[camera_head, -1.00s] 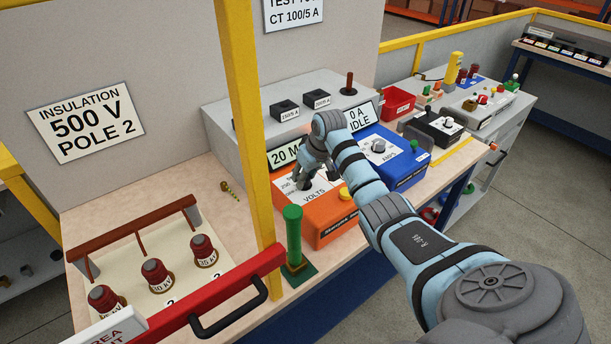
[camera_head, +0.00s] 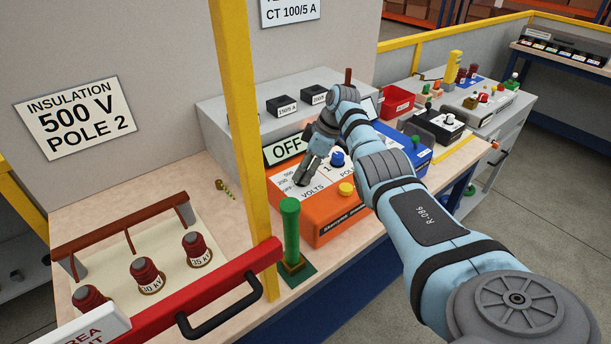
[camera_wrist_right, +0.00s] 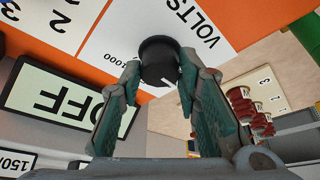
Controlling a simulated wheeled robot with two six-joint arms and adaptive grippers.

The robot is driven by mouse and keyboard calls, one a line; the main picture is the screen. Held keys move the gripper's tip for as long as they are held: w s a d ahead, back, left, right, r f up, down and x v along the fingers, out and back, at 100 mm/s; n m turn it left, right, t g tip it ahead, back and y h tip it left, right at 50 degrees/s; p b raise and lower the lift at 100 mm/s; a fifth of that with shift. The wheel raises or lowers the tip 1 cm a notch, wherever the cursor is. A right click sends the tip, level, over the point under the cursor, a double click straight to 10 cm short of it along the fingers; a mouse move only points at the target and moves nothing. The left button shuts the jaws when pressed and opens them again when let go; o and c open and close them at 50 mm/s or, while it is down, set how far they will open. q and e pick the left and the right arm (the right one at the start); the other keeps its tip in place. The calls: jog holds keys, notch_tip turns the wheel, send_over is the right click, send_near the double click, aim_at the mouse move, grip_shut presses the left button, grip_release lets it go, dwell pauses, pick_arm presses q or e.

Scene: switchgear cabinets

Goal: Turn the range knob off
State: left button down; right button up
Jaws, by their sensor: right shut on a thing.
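The orange insulation tester (camera_head: 332,226) sits on the bench, with a white panel marked VOLTS. My right gripper (camera_head: 303,178) reaches down onto that panel near the 500, 250 and OFF marks. In the right wrist view its two fingers sit on either side of the round black range knob (camera_wrist_right: 158,58), shut on it. A small white pointer line shows on the knob's edge. In the head view the fingers mostly hide the knob. The display (camera_head: 283,150) behind the panel reads OFF, and it shows upside down in the wrist view (camera_wrist_right: 62,98). My left gripper is out of view.
A blue knob (camera_head: 337,159) and a yellow button (camera_head: 346,189) lie close right of the gripper. A yellow post (camera_head: 243,120) and a green post (camera_head: 291,232) stand left of the tester. A blue tester (camera_head: 412,150) is to the right.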

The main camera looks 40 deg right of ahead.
jog(key=shift+a+f+n, duration=0.1)
jog(key=shift+n, duration=0.2)
jog(key=o, duration=0.9)
jog(key=shift+o, duration=1.2)
jog(key=shift+w, duration=0.15)
jog(key=shift+r, duration=0.25)
jog(key=v, duration=1.1)
jog(key=shift+r, duration=0.2)
